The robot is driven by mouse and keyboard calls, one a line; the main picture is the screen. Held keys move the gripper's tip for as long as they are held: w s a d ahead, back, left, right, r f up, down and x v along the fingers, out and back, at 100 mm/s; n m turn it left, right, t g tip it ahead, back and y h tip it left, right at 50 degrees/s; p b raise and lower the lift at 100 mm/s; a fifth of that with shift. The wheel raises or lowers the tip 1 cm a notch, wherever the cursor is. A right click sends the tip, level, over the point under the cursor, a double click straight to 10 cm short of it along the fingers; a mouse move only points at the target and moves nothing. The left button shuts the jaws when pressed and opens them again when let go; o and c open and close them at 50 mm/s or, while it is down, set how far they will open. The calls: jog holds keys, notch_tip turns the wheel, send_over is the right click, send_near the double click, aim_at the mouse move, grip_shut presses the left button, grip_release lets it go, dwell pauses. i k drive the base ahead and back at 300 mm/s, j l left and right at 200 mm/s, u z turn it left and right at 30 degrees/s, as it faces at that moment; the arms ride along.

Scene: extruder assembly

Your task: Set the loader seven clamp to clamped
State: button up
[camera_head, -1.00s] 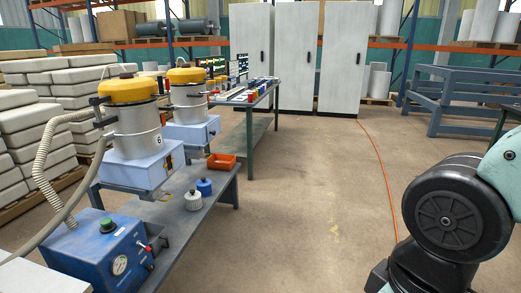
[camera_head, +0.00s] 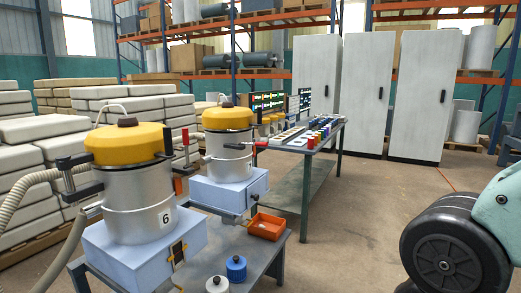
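Two loaders with yellow lids and silver drums stand on pale blue boxes. The nearer loader (camera_head: 138,178) bears the number 6. The farther loader (camera_head: 222,150) stands behind it to the right; no number is legible on it, so I cannot confirm that it is loader seven. A red-handled lever (camera_head: 262,144) sticks out roughly level from the farther loader's right side. My gripper is not in view; only a dark joint of my arm shows at the lower right.
A second table (camera_head: 308,190) with small parts is behind. Open floor (camera_head: 365,225) lies to the right.

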aim_at(265, 144)
jog(key=i+l+u, duration=0.3)
jog(key=i+u, duration=0.2)
jog(key=i+l+u, duration=1)
jog(key=l, duration=0.35)
jog(key=k+j, duration=0.05)
